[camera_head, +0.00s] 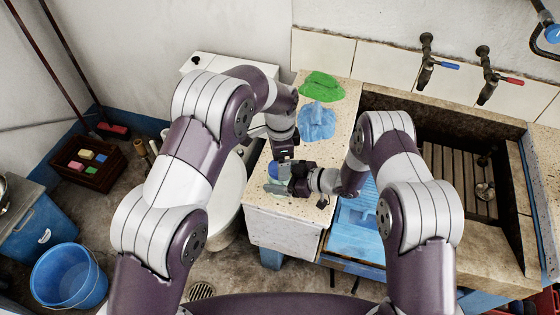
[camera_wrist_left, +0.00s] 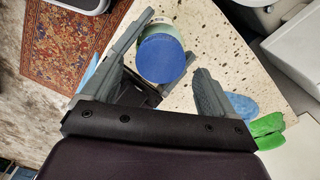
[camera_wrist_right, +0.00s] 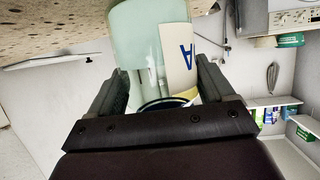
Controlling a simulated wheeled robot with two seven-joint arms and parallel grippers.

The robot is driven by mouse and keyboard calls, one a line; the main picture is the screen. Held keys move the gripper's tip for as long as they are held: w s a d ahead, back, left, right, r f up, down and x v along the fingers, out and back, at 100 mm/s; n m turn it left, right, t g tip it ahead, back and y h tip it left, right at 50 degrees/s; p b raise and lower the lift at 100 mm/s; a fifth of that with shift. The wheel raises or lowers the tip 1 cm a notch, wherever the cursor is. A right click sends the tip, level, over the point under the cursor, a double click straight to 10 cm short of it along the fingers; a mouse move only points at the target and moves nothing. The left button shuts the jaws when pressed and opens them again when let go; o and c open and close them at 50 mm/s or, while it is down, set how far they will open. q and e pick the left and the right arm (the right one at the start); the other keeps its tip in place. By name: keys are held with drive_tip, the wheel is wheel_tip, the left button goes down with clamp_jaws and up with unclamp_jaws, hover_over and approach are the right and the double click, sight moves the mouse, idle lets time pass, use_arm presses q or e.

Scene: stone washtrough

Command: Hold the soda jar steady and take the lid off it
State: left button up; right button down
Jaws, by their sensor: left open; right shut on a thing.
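The soda jar (camera_head: 276,188) stands upright near the front edge of the speckled stone counter; it is pale green glass with a cream label, clear in the right wrist view (camera_wrist_right: 145,35). Its blue lid (camera_wrist_left: 160,58) is on top, also in the head view (camera_head: 273,170). My right gripper (camera_head: 287,183) is shut on the jar from the side. My left gripper (camera_head: 281,161) is open above the jar, pointing down; in the left wrist view its fingers stand on either side of the lid. Whether they touch it I cannot tell.
A blue cloth (camera_head: 317,121) and a green cloth (camera_head: 321,86) lie farther back on the counter (camera_head: 345,63). The stone trough (camera_head: 455,160) with two taps is to the right. A blue bucket (camera_head: 68,277) and a crate (camera_head: 88,165) stand on the floor at left.

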use_arm(q)
drive_tip(key=r, duration=0.3)
drive_tip(key=shift+w+r, duration=0.2)
drive_tip(key=shift+r, duration=0.2)
drive_tip(key=shift+c, duration=1.3)
drive_tip(key=shift+r+m, duration=0.4)
drive_tip(key=shift+m, duration=0.7)
drive_tip(key=m, duration=0.3)
drive_tip(key=r+m, duration=0.1)
drive_tip(key=m, duration=0.2)
drive_tip(key=shift+r, duration=0.15)
drive_tip(key=m, duration=0.2)
drive_tip(key=shift+r+m, duration=0.1)
drive_tip(key=shift+m, duration=0.2)
drive_tip(key=m, duration=0.3)
drive_tip(key=shift+s+a, duration=0.1)
drive_tip(key=shift+s, duration=0.15)
drive_tip(key=shift+f+m, duration=0.35)
drive_tip(key=shift+m, duration=0.15)
wheel_tip(320, 180, down, 7)
drive_tip(key=shift+f, duration=0.15)
drive_tip(key=c, duration=0.9)
drive_tip(key=n, duration=0.4)
drive_tip(key=shift+n, duration=0.4)
drive_tip(key=n, duration=0.8)
drive_tip(key=shift+n, duration=0.4)
